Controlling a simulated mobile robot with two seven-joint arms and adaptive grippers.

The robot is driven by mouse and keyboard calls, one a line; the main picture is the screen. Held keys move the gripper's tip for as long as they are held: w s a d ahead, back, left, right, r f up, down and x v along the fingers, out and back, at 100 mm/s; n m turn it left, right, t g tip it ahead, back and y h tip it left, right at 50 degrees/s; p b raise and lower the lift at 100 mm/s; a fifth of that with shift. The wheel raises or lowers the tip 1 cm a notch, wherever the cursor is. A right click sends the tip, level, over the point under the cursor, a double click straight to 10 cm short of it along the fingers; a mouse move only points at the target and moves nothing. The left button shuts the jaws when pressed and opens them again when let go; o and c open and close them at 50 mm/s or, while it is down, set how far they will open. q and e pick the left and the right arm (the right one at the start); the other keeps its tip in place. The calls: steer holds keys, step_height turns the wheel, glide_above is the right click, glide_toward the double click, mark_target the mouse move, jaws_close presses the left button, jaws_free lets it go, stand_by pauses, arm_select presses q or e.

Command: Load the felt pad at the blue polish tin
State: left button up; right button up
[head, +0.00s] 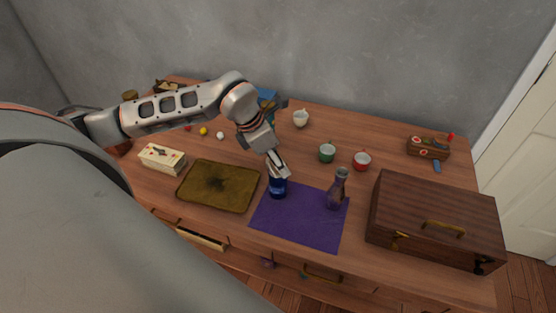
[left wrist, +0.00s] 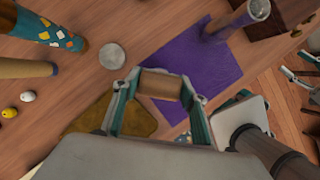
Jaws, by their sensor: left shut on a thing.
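The blue polish tin (head: 278,187) stands at the upper left corner of the purple cloth, beside the olive tray. My left gripper (head: 280,167) points down right over the tin. In the left wrist view my left gripper (left wrist: 157,88) is shut on a tan block, the felt pad (left wrist: 160,84). The pad and gripper hide the tin there. Whether the pad touches the tin I cannot tell. What looks like my right gripper (left wrist: 300,68) shows small at the right edge of the left wrist view, away from the table; its opening is unclear.
The olive tray (head: 205,197) lies left of the tin. A wooden chest (head: 440,205) stands right. A grey disc (left wrist: 112,57) lies near the gripper.

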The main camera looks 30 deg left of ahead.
arm_select(q)
steer(key=shift+f+b, duration=0.3)
steer(key=shift+f, duration=0.1)
stand_by(0.3)
steer(key=shift+f, duration=0.15)
stand_by(1.0)
steer(key=shift+r+p, duration=1.15)
steer(key=shift+r, duration=0.75)
steer(key=shift+r+p, duration=1.05)
steer(key=shift+r, duration=0.65)
steer(key=shift+d, duration=0.1)
